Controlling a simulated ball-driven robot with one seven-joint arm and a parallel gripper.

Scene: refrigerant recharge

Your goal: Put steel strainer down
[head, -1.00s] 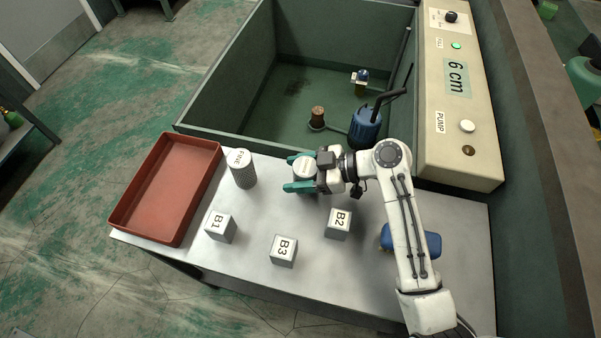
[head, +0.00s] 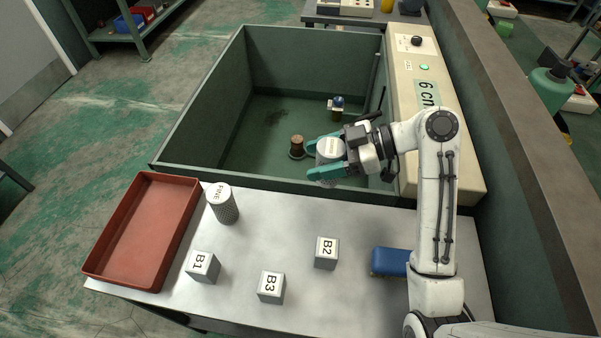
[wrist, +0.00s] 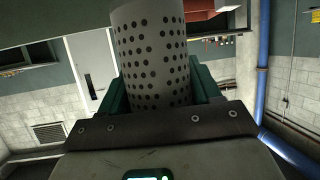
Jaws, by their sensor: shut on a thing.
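My gripper (head: 326,160) is shut on a steel strainer (head: 328,149), a perforated metal cylinder with a pale labelled top. It is held upright above the front edge of the green tank. In the wrist view the strainer (wrist: 150,50) stands between the green fingers, its round holes showing. The label on its top is too small to read. A second perforated cylinder (head: 223,206), marked FINE, stands on the steel table (head: 330,290), left of my gripper.
A red tray (head: 140,232) lies at the table's left. Blocks B1 (head: 203,267), B2 (head: 327,253) and B3 (head: 271,288) and a blue object (head: 391,262) stand on the table. The open green tank (head: 250,140) holds a brown cylinder (head: 297,145). A control panel (head: 440,140) is at right.

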